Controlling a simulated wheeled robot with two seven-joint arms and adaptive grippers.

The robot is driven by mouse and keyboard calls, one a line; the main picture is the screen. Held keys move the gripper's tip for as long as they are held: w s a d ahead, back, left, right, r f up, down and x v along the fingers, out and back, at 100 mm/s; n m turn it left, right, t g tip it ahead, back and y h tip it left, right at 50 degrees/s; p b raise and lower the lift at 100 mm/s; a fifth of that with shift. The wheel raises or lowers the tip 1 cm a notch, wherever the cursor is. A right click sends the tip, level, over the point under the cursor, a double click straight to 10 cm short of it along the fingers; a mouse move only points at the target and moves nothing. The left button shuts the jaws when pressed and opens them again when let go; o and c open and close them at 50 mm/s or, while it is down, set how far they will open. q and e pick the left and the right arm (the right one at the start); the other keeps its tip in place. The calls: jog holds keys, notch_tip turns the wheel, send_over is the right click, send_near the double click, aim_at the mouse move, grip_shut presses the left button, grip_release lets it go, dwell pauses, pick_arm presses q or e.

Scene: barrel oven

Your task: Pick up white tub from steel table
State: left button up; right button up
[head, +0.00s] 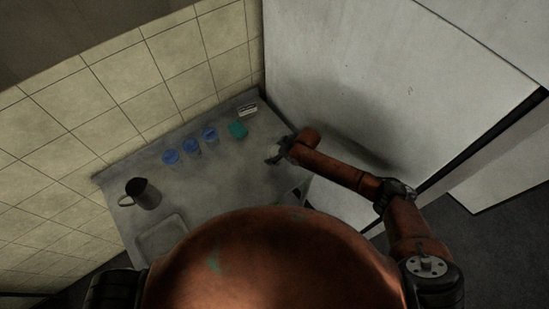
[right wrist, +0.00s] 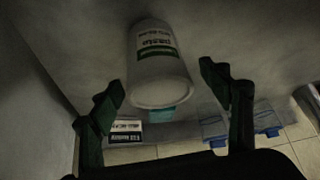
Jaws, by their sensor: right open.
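The white tub (right wrist: 160,72) shows large in the right wrist view, with a green-and-white label on its side. In the head view it is a small pale shape (head: 272,149), partly hidden by my gripper. My right gripper (head: 275,156) is open over the right part of the steel table (head: 220,175). In the right wrist view the two dark fingers of my right gripper (right wrist: 162,80) stand apart, one to each side of the tub. I see no clear contact. My left gripper is not in view.
Several blue-lidded containers (head: 191,147) stand along the tiled wall. A teal block (head: 237,130) and a small white labelled box (head: 247,109) are at the back right. A dark metal jug (head: 145,193) and a shallow tray (head: 162,238) are at the left. A white panel (head: 360,100) borders the table's right side.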

jog(key=shift+r, duration=0.1)
jog(key=c, duration=1.6)
jog(key=shift+c, duration=0.6)
jog(key=shift+r, duration=0.15)
